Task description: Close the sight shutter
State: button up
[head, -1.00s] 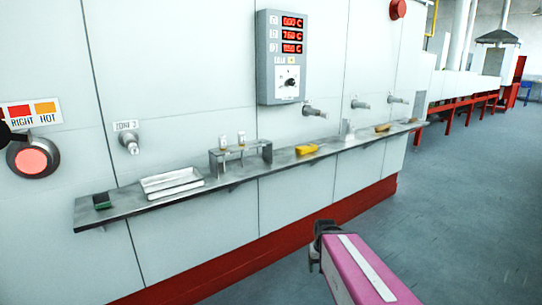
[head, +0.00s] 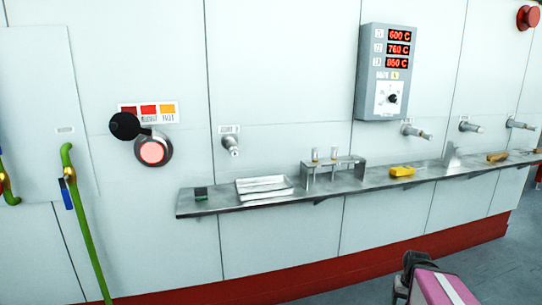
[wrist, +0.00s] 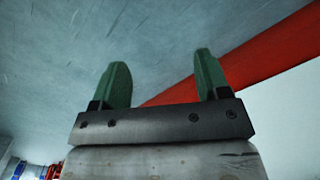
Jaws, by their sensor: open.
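The sight port (head: 152,151) is a round metal ring with a glowing pink-red window, on the white wall at left in the head view. Its shutter (head: 125,126) is a black disc on a short arm, swung up to the upper left of the window, so the glow is uncovered. My gripper (wrist: 158,85) shows in the wrist view with two green fingers apart and nothing between them. In the head view my pink arm is at the bottom right, low and well away from the sight port; the fingertips are hard to make out there.
A metal shelf (head: 330,190) runs along the wall, holding a tray (head: 264,187), a small rack (head: 333,170) and a yellow object (head: 402,171). A control box (head: 388,72) hangs above. A green hose (head: 85,225) hangs at left. The floor (head: 345,292) in front is clear.

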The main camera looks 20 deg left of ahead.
aim_at(123, 125)
jog(key=u, duration=1.7)
